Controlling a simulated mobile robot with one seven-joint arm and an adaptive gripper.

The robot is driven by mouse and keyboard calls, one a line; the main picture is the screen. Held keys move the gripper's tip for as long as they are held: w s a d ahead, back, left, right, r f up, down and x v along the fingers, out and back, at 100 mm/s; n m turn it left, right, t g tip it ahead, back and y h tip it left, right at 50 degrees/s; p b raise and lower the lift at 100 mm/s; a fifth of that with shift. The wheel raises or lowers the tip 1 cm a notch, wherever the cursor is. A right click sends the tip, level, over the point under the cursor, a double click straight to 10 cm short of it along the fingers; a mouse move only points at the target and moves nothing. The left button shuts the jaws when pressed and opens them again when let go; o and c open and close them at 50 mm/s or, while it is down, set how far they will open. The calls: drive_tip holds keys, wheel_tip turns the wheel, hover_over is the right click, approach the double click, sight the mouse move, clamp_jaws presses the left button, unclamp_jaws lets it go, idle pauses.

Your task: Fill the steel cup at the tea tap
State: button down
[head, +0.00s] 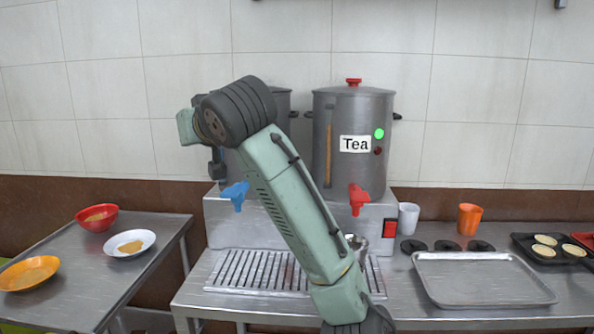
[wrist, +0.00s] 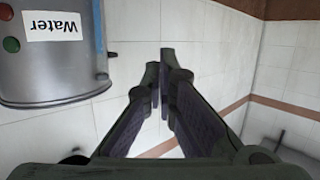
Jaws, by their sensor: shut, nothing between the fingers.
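The tea urn (head: 350,150) is a tall steel pot with a "Tea" label and a red lid knob. Its red tap (head: 358,198) sticks out in front of the steel base. A steel cup (head: 357,243) stands on the slotted drip tray (head: 240,270) below the red tap, partly hidden behind my arm. I cannot see into it. My gripper (wrist: 158,80) is shut and empty in the wrist view. It is raised near the water urn (wrist: 45,60), away from the cup and the red tap.
A blue tap (head: 236,195) is left of the red one. A white cup (head: 408,218), an orange cup (head: 469,219) and a bare metal tray (head: 480,278) are on the right counter. Bowls, one a red bowl (head: 97,217), stand on the left table.

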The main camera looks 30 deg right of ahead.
drive_tip(key=s+d+m+g+h+p, duration=0.1)
drive_tip(key=s+d+m+g+h, duration=0.2)
drive_tip(key=s+d, duration=0.7)
drive_tip(key=s+d+r+m+g+h, duration=0.1)
drive_tip(key=s+d+m+g+h, duration=0.2)
drive_tip(key=s+d, duration=0.7)
drive_tip(key=d+m+g, duration=0.1)
drive_tip(key=d+m, duration=0.1)
drive_tip(key=d, duration=0.4)
drive_tip(key=shift+s+r+h+p, duration=0.15)
drive_tip(key=shift+r+h+p, duration=0.15)
drive_tip(key=shift+h+p, duration=0.1)
drive_tip(key=shift+d, duration=0.1)
drive_tip(key=p, duration=0.3)
hover_over(363, 197)
wheel_tip(363, 197, down, 6)
drive_tip(key=shift+f, duration=0.25)
wheel_tip(363, 197, down, 4)
drive_tip(key=shift+d+r+p, duration=0.1)
drive_tip(key=shift+r+p, duration=0.1)
drive_tip(key=shift+p, duration=0.15)
drive_tip(key=shift+f, duration=0.55)
